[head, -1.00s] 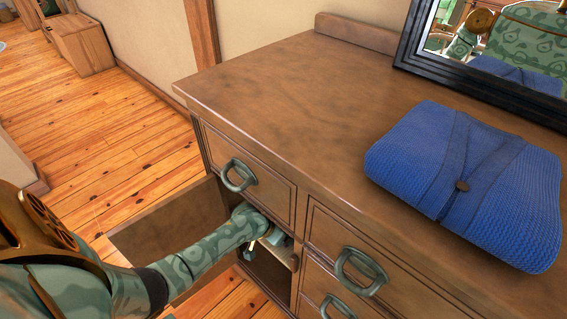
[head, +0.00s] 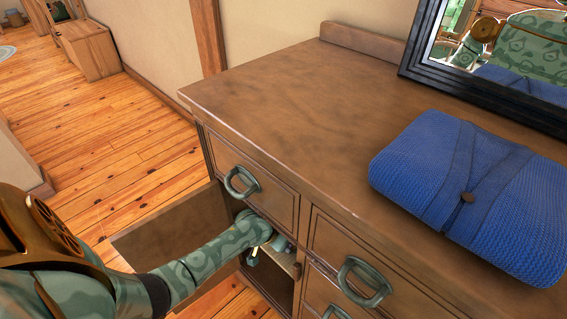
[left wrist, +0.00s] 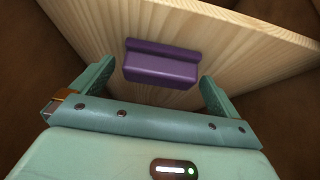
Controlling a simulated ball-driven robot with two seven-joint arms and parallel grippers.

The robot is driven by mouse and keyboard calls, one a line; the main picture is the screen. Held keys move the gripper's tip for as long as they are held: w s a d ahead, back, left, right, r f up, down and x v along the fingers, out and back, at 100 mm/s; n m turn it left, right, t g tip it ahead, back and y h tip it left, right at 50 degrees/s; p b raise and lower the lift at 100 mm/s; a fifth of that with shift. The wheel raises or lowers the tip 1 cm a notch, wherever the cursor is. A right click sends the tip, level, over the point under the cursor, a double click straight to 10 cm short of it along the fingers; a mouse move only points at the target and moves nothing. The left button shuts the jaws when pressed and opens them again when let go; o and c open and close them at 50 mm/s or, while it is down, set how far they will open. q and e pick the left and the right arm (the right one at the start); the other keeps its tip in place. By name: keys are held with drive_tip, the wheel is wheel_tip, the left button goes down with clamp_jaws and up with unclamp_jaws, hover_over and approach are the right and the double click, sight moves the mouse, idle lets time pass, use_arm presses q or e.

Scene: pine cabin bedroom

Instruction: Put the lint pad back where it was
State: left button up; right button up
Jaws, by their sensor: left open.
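The lint pad (left wrist: 162,65) is a purple block with a raised back ridge. In the left wrist view it rests on a pale pine shelf (left wrist: 225,40). My left gripper (left wrist: 158,74) is open, with one finger on each side of the pad and a gap visible between them. I cannot tell whether either finger touches it. In the head view my left gripper (head: 277,243) reaches into the open lower compartment of the brown dresser (head: 290,95), below the top left drawer (head: 250,172). The pad is hidden there. My right gripper is out of view.
The compartment's door (head: 175,230) stands open to the left, beside my left arm. A folded blue cardigan (head: 480,190) and a black-framed mirror (head: 480,80) occupy the right of the dresser top; its left part is clear. Drawer handles (head: 362,280) project from the front.

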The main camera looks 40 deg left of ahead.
use_arm(q)
drive_tip(key=s+a+p, duration=0.1)
drive_tip(key=s+p, duration=0.3)
drive_tip(key=s, duration=0.7)
drive_tip(key=s+d+f+g, duration=0.2)
drive_tip(key=s+f, duration=0.4)
drive_tip(key=s, duration=0.6)
drive_tip(key=s+d+f+g, duration=0.1)
drive_tip(key=s+f+g, duration=0.1)
drive_tip(key=s+f, duration=0.75)
drive_tip(key=s+d+m+g, duration=0.1)
drive_tip(key=s+d+g, duration=0.1)
drive_tip(key=s, duration=1.1)
drive_tip(key=s+d+m+g, duration=0.1)
drive_tip(key=s+d, duration=0.3)
drive_tip(key=s, duration=1)
drive_tip(key=shift+s+d+r+m+g+y, duration=0.2)
drive_tip(key=shift+s+r+m+g+y, duration=0.1)
drive_tip(key=shift+r+g, duration=0.15)
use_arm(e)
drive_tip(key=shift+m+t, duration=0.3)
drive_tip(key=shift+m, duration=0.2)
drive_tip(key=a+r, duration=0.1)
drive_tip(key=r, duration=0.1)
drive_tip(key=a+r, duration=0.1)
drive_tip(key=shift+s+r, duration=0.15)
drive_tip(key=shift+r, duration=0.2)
use_arm(q)
drive_tip(key=shift+w, duration=0.1)
